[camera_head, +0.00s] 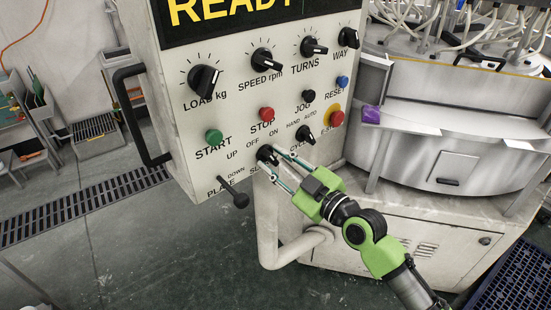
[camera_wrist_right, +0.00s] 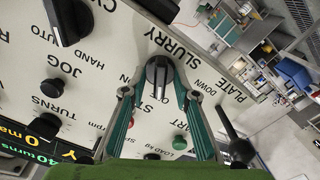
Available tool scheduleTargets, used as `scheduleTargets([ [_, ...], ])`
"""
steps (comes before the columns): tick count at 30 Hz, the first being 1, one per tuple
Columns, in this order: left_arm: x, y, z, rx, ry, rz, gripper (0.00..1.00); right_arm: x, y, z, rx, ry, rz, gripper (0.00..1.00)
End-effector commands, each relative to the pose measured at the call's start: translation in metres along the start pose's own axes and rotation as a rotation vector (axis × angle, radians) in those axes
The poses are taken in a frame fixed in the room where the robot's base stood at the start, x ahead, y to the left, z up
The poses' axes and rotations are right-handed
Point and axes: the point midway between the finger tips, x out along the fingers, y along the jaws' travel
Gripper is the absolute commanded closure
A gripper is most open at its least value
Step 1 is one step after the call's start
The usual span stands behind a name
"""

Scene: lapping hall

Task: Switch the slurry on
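The slurry knob (camera_head: 266,153) is a small black rotary knob low on the pale control panel (camera_head: 240,130). OFF and ON are printed above it; the SLURRY label is mostly hidden behind my right gripper (camera_head: 271,160). In the right wrist view the knob (camera_wrist_right: 158,75) shows between the two fingertips, its bar running roughly along the fingers. Which mark the knob points at is hard to tell. My left gripper is not in view.
Close by are the plate lever (camera_head: 233,194), the cycle knob (camera_head: 305,135), the red emergency stop (camera_head: 336,118), the green start button (camera_head: 214,137) and the red stop button (camera_head: 266,114). A black handle (camera_head: 140,115) sticks out at the panel's left. A pale pipe (camera_head: 268,230) runs below.

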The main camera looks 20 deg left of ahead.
Motion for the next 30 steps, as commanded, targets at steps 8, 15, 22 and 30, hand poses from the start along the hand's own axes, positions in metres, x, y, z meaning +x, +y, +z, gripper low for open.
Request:
scheduleTargets([
  [8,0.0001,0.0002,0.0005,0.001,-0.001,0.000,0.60,0.0005,-0.0001,0.0005,0.000,-0.001,0.000,0.80],
  [15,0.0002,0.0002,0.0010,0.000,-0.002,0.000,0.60,0.0003,-0.0001,0.0007,0.000,-0.001,0.000,1.00],
  [22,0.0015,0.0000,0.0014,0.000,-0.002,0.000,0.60,0.0002,-0.0004,0.0011,0.027,-0.001,0.000,1.00],
  [30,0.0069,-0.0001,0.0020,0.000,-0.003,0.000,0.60,0.0002,-0.0011,0.0021,0.169,-0.002,0.000,1.00],
])
